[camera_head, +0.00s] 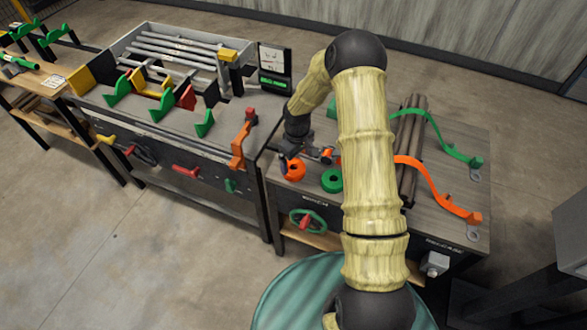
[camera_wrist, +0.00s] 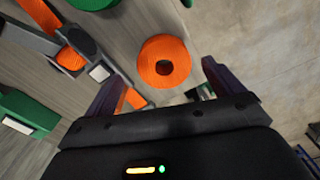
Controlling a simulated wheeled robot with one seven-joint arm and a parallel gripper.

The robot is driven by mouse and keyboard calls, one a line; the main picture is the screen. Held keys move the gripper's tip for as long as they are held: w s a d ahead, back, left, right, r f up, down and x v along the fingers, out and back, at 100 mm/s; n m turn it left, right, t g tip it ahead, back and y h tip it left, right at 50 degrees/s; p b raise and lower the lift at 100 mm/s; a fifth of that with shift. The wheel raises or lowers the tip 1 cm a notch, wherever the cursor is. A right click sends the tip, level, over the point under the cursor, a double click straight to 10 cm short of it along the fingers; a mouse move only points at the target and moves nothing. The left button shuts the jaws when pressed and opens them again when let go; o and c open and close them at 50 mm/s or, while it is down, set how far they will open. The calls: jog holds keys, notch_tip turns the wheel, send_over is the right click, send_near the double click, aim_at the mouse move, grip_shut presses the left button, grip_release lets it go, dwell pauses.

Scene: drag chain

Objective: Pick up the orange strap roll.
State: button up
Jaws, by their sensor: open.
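The orange strap roll (camera_head: 295,171) lies on the wooden workbench top near its left front corner in the head view. It is a thick ring with a dark centre hole. In the wrist view the roll (camera_wrist: 164,61) appears ahead of my gripper, roughly between the lines of the two fingers. My gripper (camera_wrist: 157,85) is open and empty, with a finger on each side in the wrist view. In the head view my gripper (camera_head: 286,158) is by the roll's upper left side, partly hidden by my wrist. I cannot tell whether it touches the roll.
A green strap roll (camera_head: 332,180) sits just right of the orange one. Dark pipes (camera_head: 411,150) lie on the bench (camera_head: 463,135) under a green strap (camera_head: 441,137) and an orange strap (camera_head: 438,190). A bench with steel tubes (camera_head: 180,47) stands left, with an orange upright part (camera_head: 240,145) nearby.

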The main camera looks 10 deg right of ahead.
aim_at(296, 168)
jog(key=shift+f, duration=0.1)
jog(key=shift+s+a+f+p, duration=0.15)
jog(key=shift+f+p, duration=0.65)
jog(key=shift+f, duration=1.7)
jog(key=c, duration=1.1)
jog(key=shift+r, duration=0.15)
jog(key=shift+c, duration=0.2)
notch_tip(296, 168, up, 10)
jog(key=b, duration=0.1)
jog(key=shift+b, duration=0.4)
